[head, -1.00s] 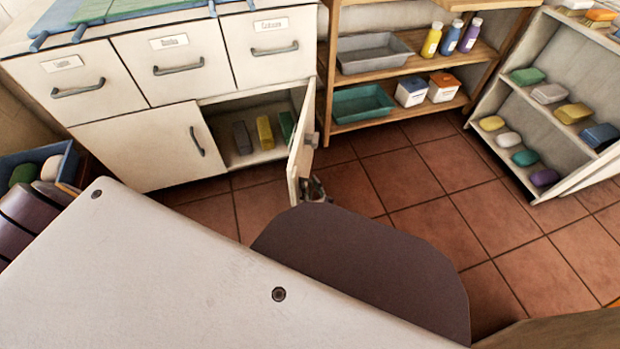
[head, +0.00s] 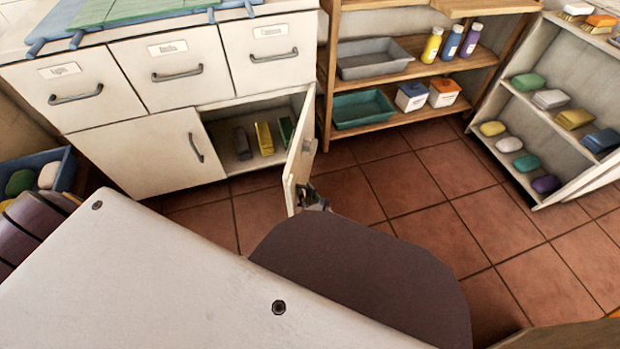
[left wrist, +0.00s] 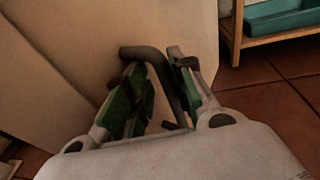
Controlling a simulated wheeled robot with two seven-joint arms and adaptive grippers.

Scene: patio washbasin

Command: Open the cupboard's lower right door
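The cupboard's lower right door (head: 299,155) stands swung well out from the white cupboard (head: 150,150), so its compartment is exposed. My left gripper (head: 312,198) is low at the door's outer side, mostly hidden behind my own body in the head view. In the left wrist view, the green-padded fingers of my left gripper (left wrist: 158,92) lie on both sides of the dark door handle (left wrist: 168,75) and appear closed on it. The door's pale face (left wrist: 180,25) is behind the handle. My right gripper is not in view.
Grey, yellow and green blocks (head: 264,138) stand inside the compartment. The lower left door (head: 150,155) is shut. A wooden shelf (head: 400,118) stands right of the cupboard, and a white rack (head: 555,110) farther right. Tiled floor (head: 420,185) between them is clear.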

